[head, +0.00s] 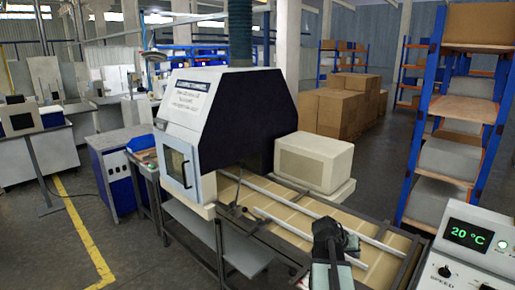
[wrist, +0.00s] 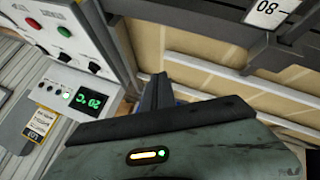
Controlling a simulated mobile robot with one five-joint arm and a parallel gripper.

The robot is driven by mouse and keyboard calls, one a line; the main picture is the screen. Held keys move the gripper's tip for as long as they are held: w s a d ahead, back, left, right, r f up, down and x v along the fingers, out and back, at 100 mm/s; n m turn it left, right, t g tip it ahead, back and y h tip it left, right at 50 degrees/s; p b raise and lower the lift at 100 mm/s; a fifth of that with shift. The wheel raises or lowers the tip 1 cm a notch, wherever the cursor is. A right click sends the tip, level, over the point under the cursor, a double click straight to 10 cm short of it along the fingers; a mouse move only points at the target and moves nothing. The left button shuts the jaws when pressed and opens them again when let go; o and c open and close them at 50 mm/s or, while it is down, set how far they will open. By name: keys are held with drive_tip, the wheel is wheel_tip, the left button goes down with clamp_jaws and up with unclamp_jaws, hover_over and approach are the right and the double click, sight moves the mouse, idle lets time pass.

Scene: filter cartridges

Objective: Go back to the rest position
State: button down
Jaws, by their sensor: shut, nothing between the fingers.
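My gripper (wrist: 157,84) shows at the middle of the wrist view, its dark fingers together with nothing between them. In the head view my arm's dark end (head: 327,235) is at the lower middle right, over the near end of the conveyor (head: 300,222). The fingertips are hard to make out there. I cannot make out any filter cartridge in either view.
A white and black machine (head: 190,120) with a small door stands over the conveyor's far end. A beige box unit (head: 312,163) sits beside the belt. A control panel (head: 470,240) reading 20 °C stands close on the right. Shelving (head: 425,110) rises behind; open floor (head: 60,250) lies left.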

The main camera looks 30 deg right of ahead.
drive_tip(key=w+a+f+n+t+y, duration=0.15)
drive_tip(key=w+a, duration=0.25)
drive_tip(key=a, duration=0.5)
drive_tip(key=w+a+f+n+y, duration=0.15)
drive_tip(key=w+a, duration=0.25)
drive_tip(key=a, duration=0.6)
drive_tip(key=w+a+f+n+t, duration=0.15)
drive_tip(key=w+a, duration=0.25)
drive_tip(key=a, duration=0.5)
drive_tip(key=s+a+f+n+g+y, duration=0.1)
drive_tip(key=s+a+n+y, duration=0.1)
drive_tip(key=a, duration=0.9)
drive_tip(key=s+a+f+n+g+y, duration=0.1)
drive_tip(key=s+a+n+y, duration=0.2)
drive_tip(key=a, duration=0.7)
drive_tip(key=shift+s+a+g+y, duration=0.3)
drive_tip(key=shift+s+a, duration=0.1)
drive_tip(key=shift+s, duration=0.3)
